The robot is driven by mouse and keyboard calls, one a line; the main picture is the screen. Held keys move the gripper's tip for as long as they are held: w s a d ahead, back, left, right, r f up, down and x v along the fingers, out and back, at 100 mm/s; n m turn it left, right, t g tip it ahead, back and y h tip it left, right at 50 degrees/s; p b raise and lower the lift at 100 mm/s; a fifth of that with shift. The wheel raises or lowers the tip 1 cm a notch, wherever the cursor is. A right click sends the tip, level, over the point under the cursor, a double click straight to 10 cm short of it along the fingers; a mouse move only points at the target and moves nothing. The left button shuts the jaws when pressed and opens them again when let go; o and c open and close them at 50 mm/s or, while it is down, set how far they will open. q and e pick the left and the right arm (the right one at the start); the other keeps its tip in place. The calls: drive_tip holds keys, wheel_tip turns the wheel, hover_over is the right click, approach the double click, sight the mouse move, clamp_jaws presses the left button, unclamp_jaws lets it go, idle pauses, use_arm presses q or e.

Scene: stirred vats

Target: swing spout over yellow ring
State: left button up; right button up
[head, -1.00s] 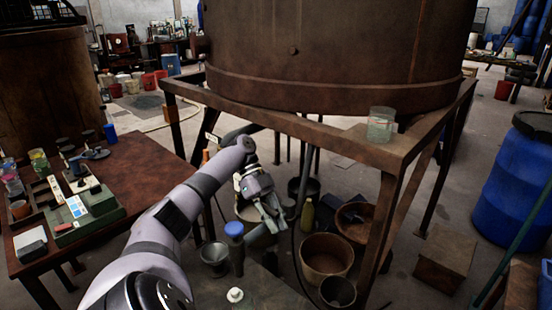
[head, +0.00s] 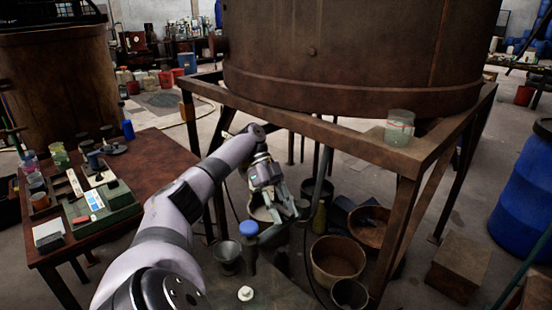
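My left gripper (head: 289,214) reaches in from the left, under the raised vat (head: 350,60). Its fingers look parted, with nothing visible between them. A blue knob (head: 249,228) on an upright dark post stands just left of and below the fingers. A short grey tube, which may be the spout (head: 270,234), slants from the post up toward the gripper. I cannot tell whether the gripper touches it. I cannot make out a yellow ring. My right gripper is not in view.
A brown metal stand (head: 405,160) carries the vat and a glass jar (head: 399,127). Buckets (head: 337,262) and a yellowish bottle (head: 319,217) stand below. A small table (head: 155,155) with trays is at left, a blue barrel (head: 520,195) at right.

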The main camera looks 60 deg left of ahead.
use_arm(q)
drive_tip(key=shift+v, duration=1.85)
drive_tip(key=shift+a+r, duration=0.25)
drive_tip(key=shift+a, duration=0.05)
